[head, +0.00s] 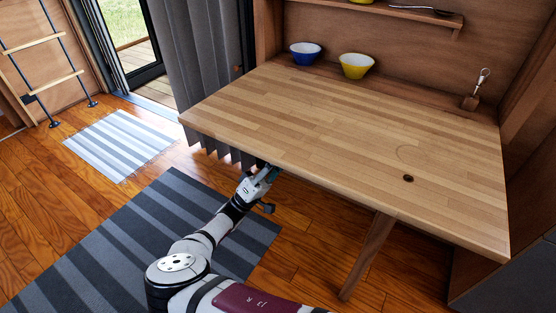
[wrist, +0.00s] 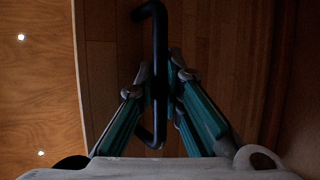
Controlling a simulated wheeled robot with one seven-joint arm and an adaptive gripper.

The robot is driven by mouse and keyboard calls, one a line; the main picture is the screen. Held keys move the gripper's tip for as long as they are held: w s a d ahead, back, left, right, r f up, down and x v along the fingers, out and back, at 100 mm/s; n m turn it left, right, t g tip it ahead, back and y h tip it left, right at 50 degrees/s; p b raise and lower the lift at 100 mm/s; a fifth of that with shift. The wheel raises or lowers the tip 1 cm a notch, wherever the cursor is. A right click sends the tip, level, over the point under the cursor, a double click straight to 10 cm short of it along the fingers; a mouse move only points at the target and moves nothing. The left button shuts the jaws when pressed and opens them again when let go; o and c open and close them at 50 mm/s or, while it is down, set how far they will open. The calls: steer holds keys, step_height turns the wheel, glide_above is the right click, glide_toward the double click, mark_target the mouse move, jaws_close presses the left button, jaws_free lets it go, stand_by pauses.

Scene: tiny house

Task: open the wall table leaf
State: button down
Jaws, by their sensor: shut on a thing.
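The wall table leaf (head: 340,130) is a light wooden board, standing out roughly level from the wall unit in the head view. My gripper (head: 269,172) is at and just under its front edge, left of the middle. In the wrist view my gripper (wrist: 158,85) has its teal fingers closed on the bar of a black handle (wrist: 156,20). A wooden panel (wrist: 35,90) with two bright spots fills the left of that view. In the head view the handle is hidden by the leaf and the gripper.
A slanted wooden leg (head: 368,257) stands under the leaf. A blue bowl (head: 305,53), a yellow bowl (head: 356,66) and a small holder with a utensil (head: 474,96) stand behind the leaf. Grey curtains (head: 200,70) hang at its left. Striped rugs (head: 122,143) lie on the floor.

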steer(key=shift+s+a+f+m+b, duration=0.1)
steer(key=shift+f+m+b, duration=0.1)
steer(key=shift+f+b, duration=0.15)
steer(key=shift+s+a+f+m+b, duration=0.1)
steer(key=shift+f+m+b, duration=0.15)
steer(key=shift+f, duration=0.15)
steer(key=c, duration=2)
jaws_free()
steer(key=shift+w+f, duration=0.1)
steer(key=shift+f, duration=0.05)
steer(key=shift+o, duration=0.2)
steer(key=shift+d+g, duration=0.1)
steer(key=shift+g, duration=0.3)
steer(key=v, duration=0.7)
steer(key=shift+f, duration=0.2)
